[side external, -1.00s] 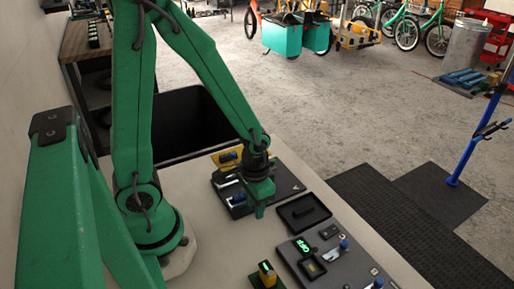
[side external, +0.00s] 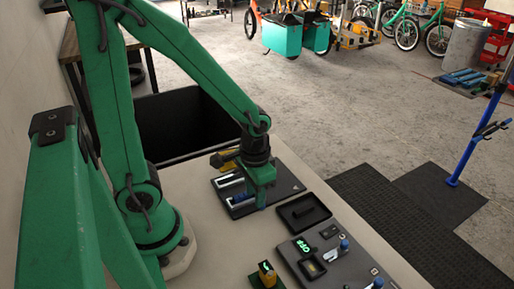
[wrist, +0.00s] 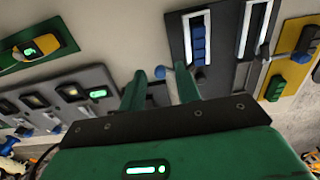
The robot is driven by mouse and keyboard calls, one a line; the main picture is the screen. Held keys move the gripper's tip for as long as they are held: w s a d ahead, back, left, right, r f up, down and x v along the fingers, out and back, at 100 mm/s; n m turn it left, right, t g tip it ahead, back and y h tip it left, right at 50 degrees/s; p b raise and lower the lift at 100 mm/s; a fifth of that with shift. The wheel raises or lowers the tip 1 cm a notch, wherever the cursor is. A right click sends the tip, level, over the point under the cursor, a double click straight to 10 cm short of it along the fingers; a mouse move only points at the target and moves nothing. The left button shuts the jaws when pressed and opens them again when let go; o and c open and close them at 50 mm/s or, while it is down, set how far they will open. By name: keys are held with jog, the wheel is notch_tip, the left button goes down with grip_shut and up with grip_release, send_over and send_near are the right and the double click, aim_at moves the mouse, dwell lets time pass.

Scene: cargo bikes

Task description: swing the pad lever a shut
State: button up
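A dark board (side external: 287,186) with two pale-edged slots lies on the bench under my gripper; in the wrist view the board (wrist: 226,22) is at the upper right. A blue block (wrist: 198,45) sits in one slot. A round blue lever knob (wrist: 160,72) shows beside the board, in the gap between my fingers; I cannot tell if they touch it. Another blue knob (wrist: 300,57) is at the far right. Which lever is pad lever a is not readable. My gripper (wrist: 160,88) has its two green fingers apart. In the side view it (side external: 260,203) points down at the board, hiding part of it.
A shallow black tray (side external: 304,211) lies beside the board. A grey panel (side external: 340,265) with blue knobs and a lit green display is nearer the camera. A yellow-and-green device (side external: 267,274) stands beside it. A large black bin (side external: 180,125) is behind the bench.

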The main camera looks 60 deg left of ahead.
jog(key=shift+r, duration=1.35)
jog(key=shift+r, duration=0.15)
notch_tip(320, 180, up, 15)
jog(key=s+a+t, duration=0.1)
jog(key=s+t, duration=0.1)
jog(key=t, duration=0.3)
jog(key=shift+s+a+t, duration=0.25)
jog(key=shift+a+t, duration=0.05)
jog(key=shift+a, duration=0.05)
jog(key=shift+f, duration=0.2)
